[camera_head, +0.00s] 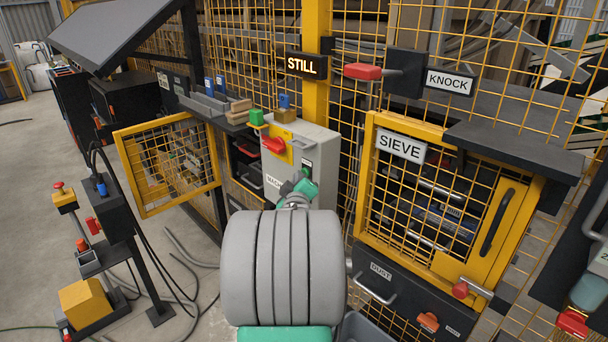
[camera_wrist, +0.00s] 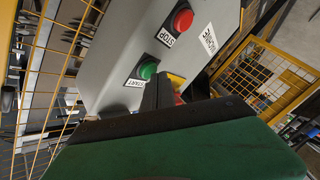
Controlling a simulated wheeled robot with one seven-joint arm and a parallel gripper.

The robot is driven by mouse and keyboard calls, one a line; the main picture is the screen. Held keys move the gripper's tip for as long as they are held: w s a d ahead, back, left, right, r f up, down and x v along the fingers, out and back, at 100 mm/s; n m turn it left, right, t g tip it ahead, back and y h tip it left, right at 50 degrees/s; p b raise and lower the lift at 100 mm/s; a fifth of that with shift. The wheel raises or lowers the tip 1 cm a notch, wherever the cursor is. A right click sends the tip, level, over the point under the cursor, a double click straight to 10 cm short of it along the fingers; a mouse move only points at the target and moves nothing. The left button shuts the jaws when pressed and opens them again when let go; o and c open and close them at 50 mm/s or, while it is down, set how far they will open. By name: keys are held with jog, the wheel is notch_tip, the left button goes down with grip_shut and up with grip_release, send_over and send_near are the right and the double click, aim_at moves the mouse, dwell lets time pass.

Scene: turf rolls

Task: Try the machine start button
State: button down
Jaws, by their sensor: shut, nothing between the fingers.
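The green start button (camera_wrist: 147,68) shows in the wrist view on a grey control box (camera_wrist: 115,55), with a START label below it. A red stop button (camera_wrist: 183,20) sits on the same face, with a STOP label. The control box also shows in the head view (camera_head: 316,140); my arm hides part of its front there, and I cannot make out the start button surely. My gripper (camera_wrist: 160,92) is shut and empty, its dark fingers close to the start button and beside it in the picture. Contact cannot be told. In the head view my gripper (camera_head: 292,186) is before the box.
A red switch on a yellow plate (camera_head: 276,146) is on the box's left side. A yellow mesh door (camera_head: 168,165) stands open to the left. The sieve cabinet (camera_head: 440,200) with a yellow mesh front is close on the right. A red knock handle (camera_head: 362,71) juts out above.

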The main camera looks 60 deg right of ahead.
jog(key=shift+s+d, duration=0.1)
jog(key=shift+d, duration=0.2)
dwell(0.5)
jog(key=shift+w+a+b, duration=0.2)
jog(key=shift+a+b, duration=0.35)
jog(key=shift+a, duration=0.25)
jog(key=a, duration=0.2)
jog(key=w+a+b, duration=0.1)
jog(key=a, duration=0.2)
dwell(0.6)
